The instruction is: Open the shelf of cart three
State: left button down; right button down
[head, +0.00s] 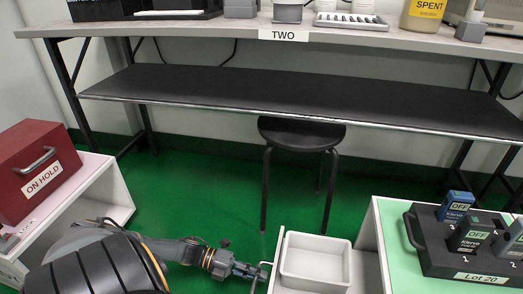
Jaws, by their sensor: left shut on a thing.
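A cart (374,222) with a pale green top stands at the lower right; I see no cart number on it. A white shelf (276,252) sticks out from its left side, with an empty-looking white bin (315,281) on it. A thin metal handle (256,279) is at the shelf's left edge. My left gripper (258,271) reaches in from the left and is shut on this handle. My right gripper is not in view.
A black carrier (452,262) marked Lot 20 holds several testers on the cart top. A white cart with a red ON HOLD box (38,168) stands left. A black stool (301,133) stands behind, before the bench (150,29) marked TWO. Green floor is clear between.

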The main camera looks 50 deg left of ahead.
pick_arm(q)
jog(key=shift+r, duration=0.1)
jog(key=c, duration=1.4)
grip_release()
jog(key=v, duration=1.2)
